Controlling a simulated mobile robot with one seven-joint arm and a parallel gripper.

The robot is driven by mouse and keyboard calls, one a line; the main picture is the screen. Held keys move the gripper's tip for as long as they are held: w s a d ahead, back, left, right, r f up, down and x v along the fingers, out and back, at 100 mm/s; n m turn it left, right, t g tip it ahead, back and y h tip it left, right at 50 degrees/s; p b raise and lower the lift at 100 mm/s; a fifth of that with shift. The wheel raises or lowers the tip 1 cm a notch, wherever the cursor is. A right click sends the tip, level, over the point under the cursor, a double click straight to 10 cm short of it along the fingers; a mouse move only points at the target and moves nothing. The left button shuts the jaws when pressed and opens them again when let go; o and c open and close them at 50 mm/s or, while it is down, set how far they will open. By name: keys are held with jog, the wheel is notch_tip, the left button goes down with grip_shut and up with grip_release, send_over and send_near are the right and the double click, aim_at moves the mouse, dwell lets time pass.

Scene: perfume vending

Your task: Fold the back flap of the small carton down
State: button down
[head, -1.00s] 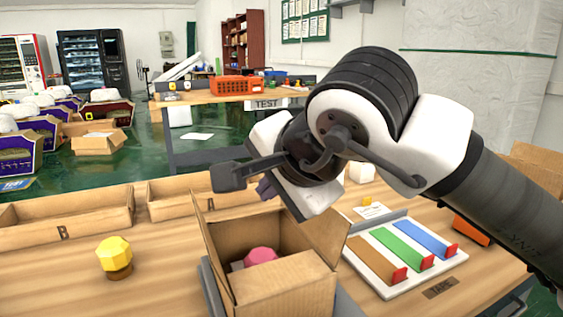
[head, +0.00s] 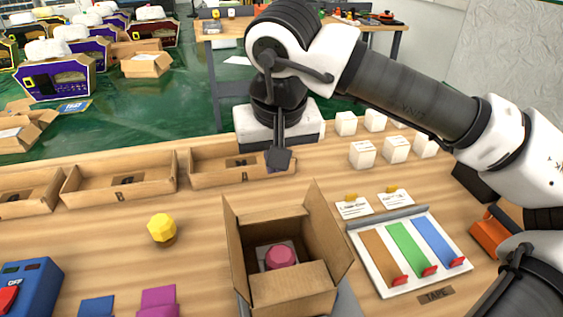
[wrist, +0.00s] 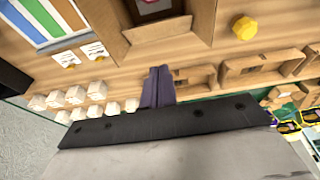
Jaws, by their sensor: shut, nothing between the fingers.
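The small carton (head: 290,290) stands open on the table in the head view, with a pink-capped item (head: 280,257) inside it. Its left flap (head: 236,235) and right flap (head: 328,215) stand up and lean outward. The back flap (head: 273,226) is on the far side; its exact angle is hard to tell. My gripper (head: 279,158) points down behind the carton, shut and empty, apart from the flaps. In the wrist view my gripper's fingers (wrist: 158,86) are together, just beyond the carton's back edge (wrist: 168,34).
Cardboard trays (head: 118,182) line the table's far edge. White cubes (head: 362,154) stand at the back right. A board with coloured strips (head: 410,250) lies right of the carton. A yellow faceted cap (head: 162,228) stands at left with clear table around it.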

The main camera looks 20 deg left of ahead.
jog(key=p, duration=0.1)
send_over(274, 216)
jog(key=x, duration=0.4)
jog(key=s+x, duration=0.1)
jog(key=x, duration=0.2)
jog(key=shift+s+d+f, duration=0.15)
jog(key=shift+d+f, duration=0.05)
jog(key=shift+d, duration=0.2)
jog(key=f, duration=0.2)
jog(key=s+f+p, duration=0.1)
jog(key=shift+d+f, duration=0.1)
jog(key=shift+d, duration=0.3)
jog(key=shift+s+d+f, duration=0.1)
jog(key=shift+s+f, duration=0.1)
jog(key=shift+f, duration=0.3)
jog(key=shift+f+b, duration=0.2)
jog(key=shift+b, duration=0.25)
jog(key=shift+b, duration=0.3)
